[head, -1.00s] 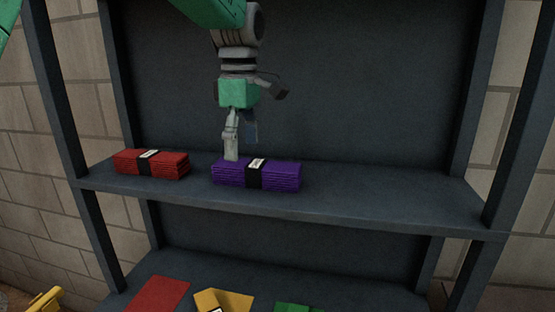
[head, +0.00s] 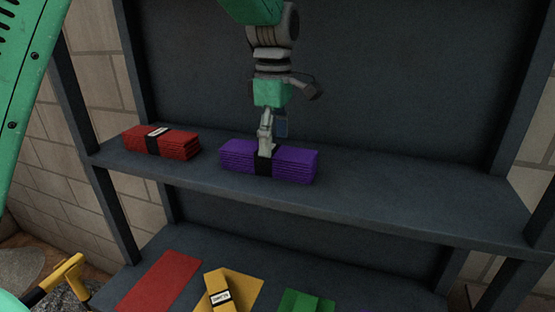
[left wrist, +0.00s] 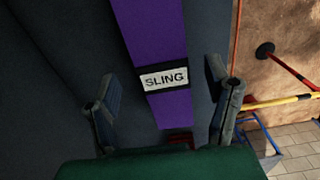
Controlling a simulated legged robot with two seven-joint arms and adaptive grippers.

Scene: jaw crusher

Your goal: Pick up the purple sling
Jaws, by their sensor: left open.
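The purple sling (head: 292,162) is a folded stack with a black band, lying on the upper shelf near its front edge. My left gripper (head: 270,143) is over its middle, pointing down, with a finger close to or at the band. In the left wrist view the purple sling (left wrist: 150,38) and its white "SLING" label (left wrist: 164,80) show between the two spread fingers of my left gripper (left wrist: 163,76). The gripper is open and empty. I cannot tell whether a finger touches the sling. My right gripper is not in view.
A red sling (head: 160,143) lies to the left on the same upper shelf (head: 400,203). The shelf right of the purple sling is clear. Red (head: 160,284), yellow (head: 238,290) and green (head: 302,302) items lie on the lower shelf. Frame posts stand at both sides.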

